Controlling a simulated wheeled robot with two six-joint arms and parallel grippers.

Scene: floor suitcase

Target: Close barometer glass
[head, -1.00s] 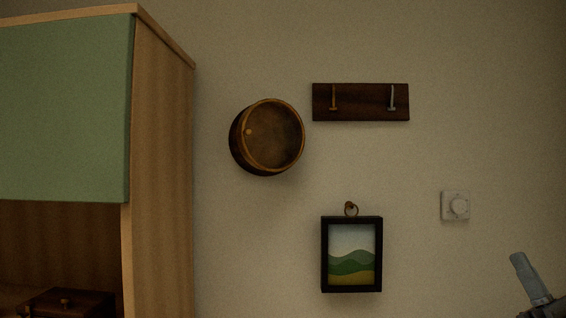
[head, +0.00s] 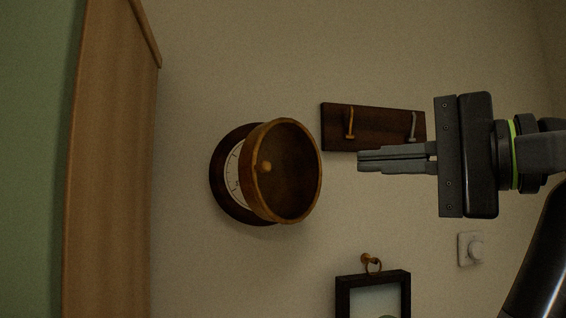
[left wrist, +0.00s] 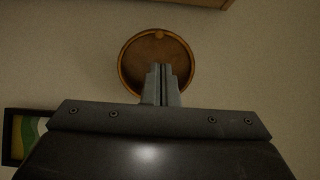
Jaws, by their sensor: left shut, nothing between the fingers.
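The barometer hangs on the wall at left of centre in the head view. Its white dial (head: 234,180) shows at the left, inside a dark round case (head: 218,176). The round, brown-rimmed glass cover (head: 316,178) stands open away from the dial, with a small knob (head: 264,167) near its left rim. My left gripper (head: 360,161) is shut and empty, pointing left, just right of the cover in the picture, apparently apart from it. In the left wrist view its fingers (left wrist: 162,68) overlap the cover (left wrist: 128,50). My right gripper is out of view.
A dark hook board (head: 380,128) is on the wall behind my fingers. A wooden cabinet side (head: 108,170) stands at the left. The wall between cabinet and barometer is bare.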

